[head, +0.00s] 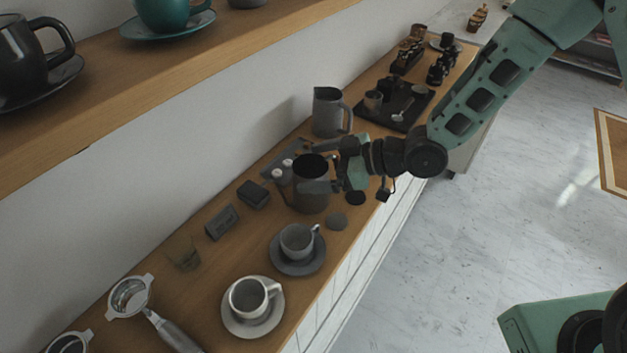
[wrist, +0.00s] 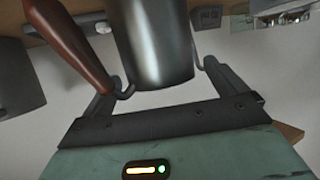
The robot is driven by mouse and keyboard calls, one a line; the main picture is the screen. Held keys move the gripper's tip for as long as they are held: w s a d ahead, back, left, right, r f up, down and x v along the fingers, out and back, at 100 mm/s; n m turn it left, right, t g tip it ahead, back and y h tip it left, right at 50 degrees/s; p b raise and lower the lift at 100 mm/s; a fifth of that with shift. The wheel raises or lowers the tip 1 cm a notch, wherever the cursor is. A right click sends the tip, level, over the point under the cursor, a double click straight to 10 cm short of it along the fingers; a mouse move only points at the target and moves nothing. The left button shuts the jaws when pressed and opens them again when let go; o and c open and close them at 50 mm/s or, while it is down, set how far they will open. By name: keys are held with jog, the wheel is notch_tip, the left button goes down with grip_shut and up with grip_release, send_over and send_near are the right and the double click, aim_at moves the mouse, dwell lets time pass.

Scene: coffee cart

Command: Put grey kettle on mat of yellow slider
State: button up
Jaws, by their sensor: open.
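A dark grey kettle (head: 311,200) with an open top and a thin spout on its left stands on the wooden counter. My gripper (head: 322,172) is at its right side. In the wrist view the kettle's grey body (wrist: 158,50) lies between the fingers of my open gripper (wrist: 163,78), with a brown handle (wrist: 72,42) at the left. I cannot tell whether the fingers touch it. Two light knobs (head: 288,163) show just behind the kettle, partly hidden. I cannot make out a yellow slider.
A grey pitcher (head: 327,112) stands close behind my gripper. A grey cup on a saucer (head: 297,268), a white cup on a saucer (head: 240,328) and small dark blocks (head: 222,222) lie in front. A black tray (head: 420,100) sits farther back. A shelf (head: 100,75) overhangs at upper left.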

jog(key=shift+w+a+f, duration=0.2)
jog(key=shift+a+f, duration=0.05)
jog(key=shift+a, duration=0.2)
jog(key=c, duration=2)
